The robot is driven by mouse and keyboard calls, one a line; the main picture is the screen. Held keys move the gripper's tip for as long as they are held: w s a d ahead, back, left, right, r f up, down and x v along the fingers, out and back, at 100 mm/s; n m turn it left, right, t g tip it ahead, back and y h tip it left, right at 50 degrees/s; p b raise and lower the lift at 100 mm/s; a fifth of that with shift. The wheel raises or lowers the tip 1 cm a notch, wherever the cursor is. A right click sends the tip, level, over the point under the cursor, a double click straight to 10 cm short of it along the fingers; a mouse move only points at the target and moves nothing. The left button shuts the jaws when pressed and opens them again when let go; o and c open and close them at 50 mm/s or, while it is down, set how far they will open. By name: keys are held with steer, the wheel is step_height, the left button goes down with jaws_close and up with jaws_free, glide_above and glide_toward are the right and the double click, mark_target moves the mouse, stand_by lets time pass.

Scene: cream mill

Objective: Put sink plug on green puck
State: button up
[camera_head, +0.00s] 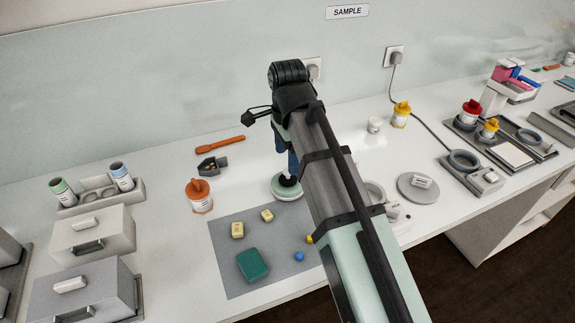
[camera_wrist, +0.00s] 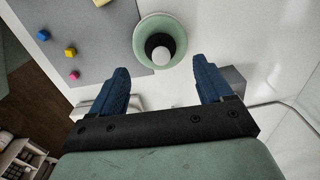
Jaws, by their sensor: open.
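The green puck (camera_head: 284,194) is a pale green round disc at the back right corner of the grey mat. It also shows in the wrist view (camera_wrist: 177,28). The sink plug (camera_wrist: 152,42), black with a pale rounded knob, rests on the puck, a little off its middle in the wrist view. In the head view the plug (camera_head: 289,181) is partly hidden by my arm. My gripper (camera_wrist: 160,66) is open and empty. Its blue fingers are spread wide, and the plug and puck lie beyond the gap between them, apart from the fingertips.
The grey mat (camera_head: 228,261) holds a teal block (camera_head: 252,265), small yellow blocks and a blue piece (camera_head: 299,257). An orange-lidded jar (camera_head: 199,196) and a dark holder (camera_head: 212,166) stand to the left. A grey disc (camera_head: 418,188) lies to the right.

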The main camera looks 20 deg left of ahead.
steer(key=shift+r, duration=2.9)
steer(key=shift+w, duration=0.1)
